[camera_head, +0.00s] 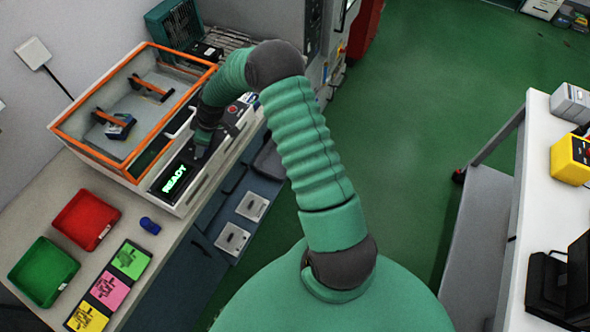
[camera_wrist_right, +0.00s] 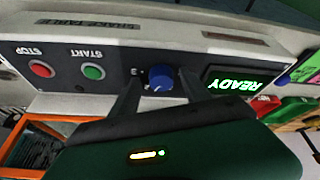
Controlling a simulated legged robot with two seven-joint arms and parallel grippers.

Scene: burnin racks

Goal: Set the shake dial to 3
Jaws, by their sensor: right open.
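The blue shake dial (camera_wrist_right: 161,77) is on the dark front panel of the shake table (camera_head: 155,190), between the green start button and the READY screen in the right wrist view. Numbers beside the dial are too small to read surely, and its setting is unclear. My right gripper (camera_wrist_right: 160,82) is open, with one dark finger on each side of the dial. I cannot tell whether the fingers touch it. In the head view my right gripper (camera_head: 205,138) is at the panel and hides the dial. My left gripper is not in view.
The panel also bears a red stop button (camera_wrist_right: 40,69), a green start button (camera_wrist_right: 93,71) and a lit READY screen (camera_wrist_right: 232,84). Red (camera_head: 86,220) and green (camera_head: 43,272) trays stand on the bench nearby.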

